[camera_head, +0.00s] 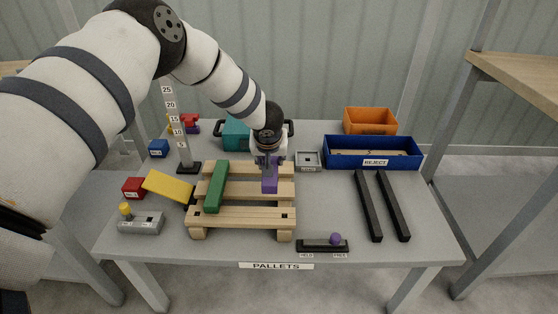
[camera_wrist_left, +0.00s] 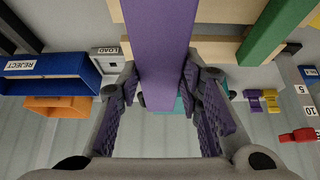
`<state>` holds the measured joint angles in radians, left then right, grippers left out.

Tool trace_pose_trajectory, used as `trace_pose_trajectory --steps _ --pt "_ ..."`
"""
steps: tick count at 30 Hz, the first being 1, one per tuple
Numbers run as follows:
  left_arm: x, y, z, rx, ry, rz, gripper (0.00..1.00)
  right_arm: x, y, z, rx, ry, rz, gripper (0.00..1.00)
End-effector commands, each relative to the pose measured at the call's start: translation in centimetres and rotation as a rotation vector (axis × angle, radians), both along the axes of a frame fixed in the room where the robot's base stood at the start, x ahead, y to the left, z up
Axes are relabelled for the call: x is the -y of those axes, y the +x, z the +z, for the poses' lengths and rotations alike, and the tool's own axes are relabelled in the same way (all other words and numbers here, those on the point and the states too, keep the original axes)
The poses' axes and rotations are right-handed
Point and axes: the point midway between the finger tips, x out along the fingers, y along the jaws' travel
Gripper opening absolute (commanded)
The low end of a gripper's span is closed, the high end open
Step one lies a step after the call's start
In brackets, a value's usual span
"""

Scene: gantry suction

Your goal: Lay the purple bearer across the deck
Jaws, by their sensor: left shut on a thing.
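The purple bearer (camera_head: 269,180) is a long bar that lies over the right part of the slatted wooden pallet deck (camera_head: 240,219). It points from back to front, roughly across the slats; whether it touches them I cannot tell. My left gripper (camera_head: 268,162) is shut on its far end. In the left wrist view the purple bearer (camera_wrist_left: 160,45) runs between the two fingers of my left gripper (camera_wrist_left: 158,88). A green bearer (camera_head: 215,188) lies across the slats to the left, apart from the purple one. My right gripper is not in view.
A yellow block (camera_head: 168,187) tilts at the deck's left edge. A height post (camera_head: 176,130) stands behind it. Two black bars (camera_head: 381,205), a blue REJECT bin (camera_head: 371,163) and an orange bin (camera_head: 370,115) are on the right. A HELD/FREE indicator (camera_head: 310,246) sits in front.

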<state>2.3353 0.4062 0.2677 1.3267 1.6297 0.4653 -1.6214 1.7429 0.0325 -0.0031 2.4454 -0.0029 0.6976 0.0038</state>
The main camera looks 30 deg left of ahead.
Motion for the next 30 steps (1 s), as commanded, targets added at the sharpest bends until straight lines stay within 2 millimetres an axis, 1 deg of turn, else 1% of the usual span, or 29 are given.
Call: trace_pose_trajectory --steps 1,12,14,24,30 --pt "-0.2 0.0 0.3 0.002 0.000 0.002 0.02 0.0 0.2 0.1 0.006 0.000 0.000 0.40" --pt "-0.2 -0.2 0.0 -0.001 -0.003 0.006 0.02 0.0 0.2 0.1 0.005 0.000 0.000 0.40" --pt "-0.2 -0.2 -0.5 -0.003 -0.001 0.002 0.02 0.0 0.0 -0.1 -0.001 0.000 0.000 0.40" --pt "-0.2 -0.3 -4.8 -0.007 0.000 0.003 0.02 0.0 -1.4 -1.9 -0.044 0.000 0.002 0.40" --pt "-0.2 -0.1 -5.8 -0.003 -0.001 0.003 0.02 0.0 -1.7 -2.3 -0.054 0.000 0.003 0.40"
